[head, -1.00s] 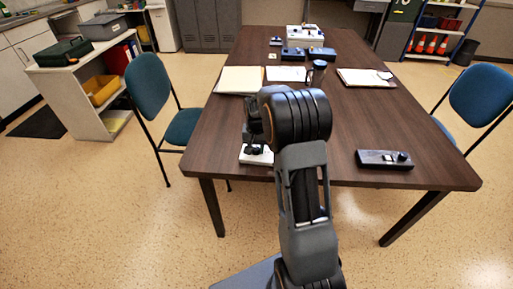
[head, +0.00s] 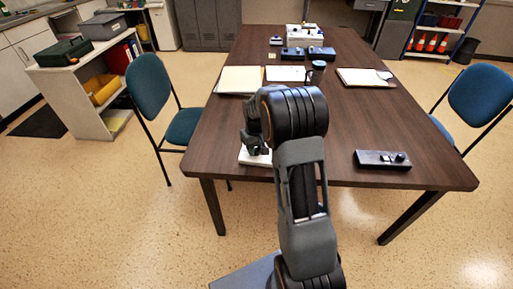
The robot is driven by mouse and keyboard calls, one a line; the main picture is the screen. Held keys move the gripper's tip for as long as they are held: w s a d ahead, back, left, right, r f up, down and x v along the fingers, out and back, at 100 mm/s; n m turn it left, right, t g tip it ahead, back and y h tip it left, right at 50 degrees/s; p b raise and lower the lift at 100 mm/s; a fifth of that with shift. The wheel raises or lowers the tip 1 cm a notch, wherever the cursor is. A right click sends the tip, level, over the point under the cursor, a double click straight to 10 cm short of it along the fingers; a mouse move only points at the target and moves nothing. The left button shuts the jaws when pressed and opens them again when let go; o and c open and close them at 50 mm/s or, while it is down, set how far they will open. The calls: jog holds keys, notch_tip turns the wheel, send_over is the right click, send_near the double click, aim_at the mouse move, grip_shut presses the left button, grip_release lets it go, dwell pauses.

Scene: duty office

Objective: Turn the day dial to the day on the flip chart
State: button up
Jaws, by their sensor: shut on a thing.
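My gripper (head: 257,148) points down over the near left part of the table, partly hidden by my arm. It is over a small white plate (head: 246,159) at the table's near edge, which looks like the base of the day dial. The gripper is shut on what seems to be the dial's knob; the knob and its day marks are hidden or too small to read. I cannot make out the flip chart or its day for certain in the head view.
A black box with knobs (head: 383,159) lies at the table's near right. Papers (head: 240,80), a dark cup (head: 318,70) and a clipboard (head: 364,77) lie farther back. Blue chairs (head: 150,85) stand at both sides. The middle right of the table (head: 390,120) is bare.

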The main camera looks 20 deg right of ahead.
jog(key=shift+n, duration=0.6)
jog(key=o, duration=0.9)
jog(key=shift+o, duration=0.2)
notch_tip(320, 180, up, 14)
jog(key=p, duration=0.1)
jog(key=shift+f, duration=0.15)
dwell(0.4)
